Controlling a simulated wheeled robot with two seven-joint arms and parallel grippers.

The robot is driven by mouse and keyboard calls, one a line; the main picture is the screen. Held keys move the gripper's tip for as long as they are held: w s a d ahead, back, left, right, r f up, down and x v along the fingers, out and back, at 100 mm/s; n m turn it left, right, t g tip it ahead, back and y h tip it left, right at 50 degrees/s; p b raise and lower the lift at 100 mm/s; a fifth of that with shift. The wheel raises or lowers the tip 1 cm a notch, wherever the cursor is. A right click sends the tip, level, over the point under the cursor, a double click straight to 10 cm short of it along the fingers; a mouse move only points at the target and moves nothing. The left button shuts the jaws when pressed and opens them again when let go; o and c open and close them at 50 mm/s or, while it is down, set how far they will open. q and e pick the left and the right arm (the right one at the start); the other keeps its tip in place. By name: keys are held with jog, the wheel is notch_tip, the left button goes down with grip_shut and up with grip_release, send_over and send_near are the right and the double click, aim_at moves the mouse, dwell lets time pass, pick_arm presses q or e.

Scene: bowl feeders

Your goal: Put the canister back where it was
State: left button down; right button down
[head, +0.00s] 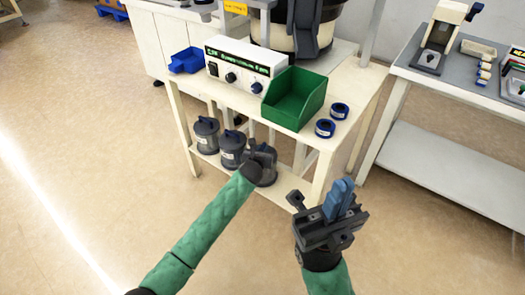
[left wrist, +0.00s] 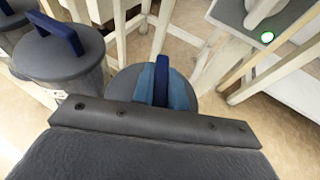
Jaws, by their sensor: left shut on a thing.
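My left gripper (head: 260,158) reaches to the lower shelf of the white stand and is shut on the blue handle of a grey canister (head: 267,174). In the left wrist view, blue finger pads (left wrist: 162,88) stand on both sides of that handle, and the canister's lid (left wrist: 128,82) shows behind my gripper body. The canister is upright at the right of two similar canisters. I cannot tell whether its base touches the shelf (head: 285,187). My right gripper (head: 340,197) is raised in front of the stand, empty, its blue pads together.
Two grey canisters with blue handles (head: 206,135) (head: 232,148) stand on the shelf to the left. Above are a control box (head: 240,68), a green bin (head: 294,98), a blue bin (head: 187,60) and blue-rimmed rings (head: 325,128). A second bench (head: 440,170) stands right.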

pick_arm(q)
jog(key=c, duration=1.8)
grip_release()
jog(key=shift+f, duration=0.15)
jog(key=o, duration=0.4)
